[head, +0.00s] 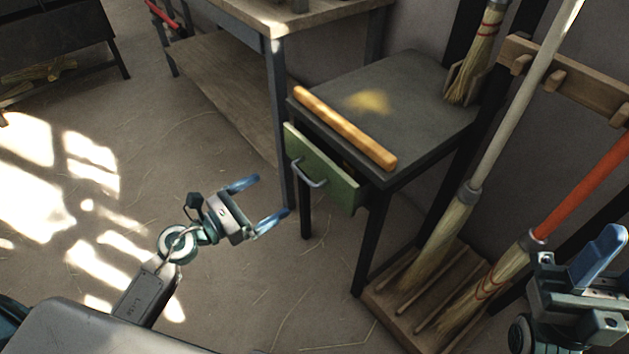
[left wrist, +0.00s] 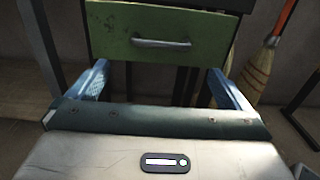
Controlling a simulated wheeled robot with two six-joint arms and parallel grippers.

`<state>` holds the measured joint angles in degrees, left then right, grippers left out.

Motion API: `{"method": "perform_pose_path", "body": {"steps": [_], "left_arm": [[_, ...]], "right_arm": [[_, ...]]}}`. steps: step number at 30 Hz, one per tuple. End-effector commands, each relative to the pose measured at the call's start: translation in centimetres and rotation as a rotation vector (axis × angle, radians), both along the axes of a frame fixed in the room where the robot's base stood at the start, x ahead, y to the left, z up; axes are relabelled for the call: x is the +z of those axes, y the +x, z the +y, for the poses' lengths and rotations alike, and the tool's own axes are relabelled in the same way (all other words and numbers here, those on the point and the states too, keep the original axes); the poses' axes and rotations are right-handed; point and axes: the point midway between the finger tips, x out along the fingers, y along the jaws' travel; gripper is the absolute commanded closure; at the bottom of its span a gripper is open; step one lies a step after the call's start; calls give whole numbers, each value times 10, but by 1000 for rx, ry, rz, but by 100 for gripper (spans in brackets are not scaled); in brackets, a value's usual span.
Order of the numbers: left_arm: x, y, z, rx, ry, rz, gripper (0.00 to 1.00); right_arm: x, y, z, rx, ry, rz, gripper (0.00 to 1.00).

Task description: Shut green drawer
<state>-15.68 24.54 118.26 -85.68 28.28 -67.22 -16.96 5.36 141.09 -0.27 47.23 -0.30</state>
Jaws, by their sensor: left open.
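The green drawer (head: 325,172) sits under a dark-topped table (head: 400,90) and is pulled partly out, with a gap behind its front panel. Its metal handle (head: 308,174) faces my left gripper. My left gripper (head: 264,203) is open and empty, in front of the drawer and apart from it. In the left wrist view the green drawer front (left wrist: 110,43) and handle (left wrist: 160,43) lie ahead, beyond the two blue fingers. My right gripper (head: 600,255) shows at the lower right of the head view; its jaw opening is not clear.
A wooden rod (head: 345,128) lies along the table's front edge. Brooms (head: 445,235) stand in a wooden rack (head: 420,310) to the right. A wooden workbench (head: 225,100) stands at the left. The floor before the drawer is clear.

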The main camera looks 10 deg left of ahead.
Motion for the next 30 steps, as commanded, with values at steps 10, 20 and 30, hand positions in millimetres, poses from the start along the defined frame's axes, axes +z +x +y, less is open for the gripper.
{"method": "perform_pose_path", "body": {"steps": [10,20,30], "left_arm": [[3,21,-17,3,6,-13,0],[1,65,-52,1,6,-11,0],[0,84,-67,1,10,-9,0]], "right_arm": [[2,-4,0,3,-3,-22,64],[1,-4,0,2,-3,-19,64],[0,-4,0,2,-3,-18,64]]}}
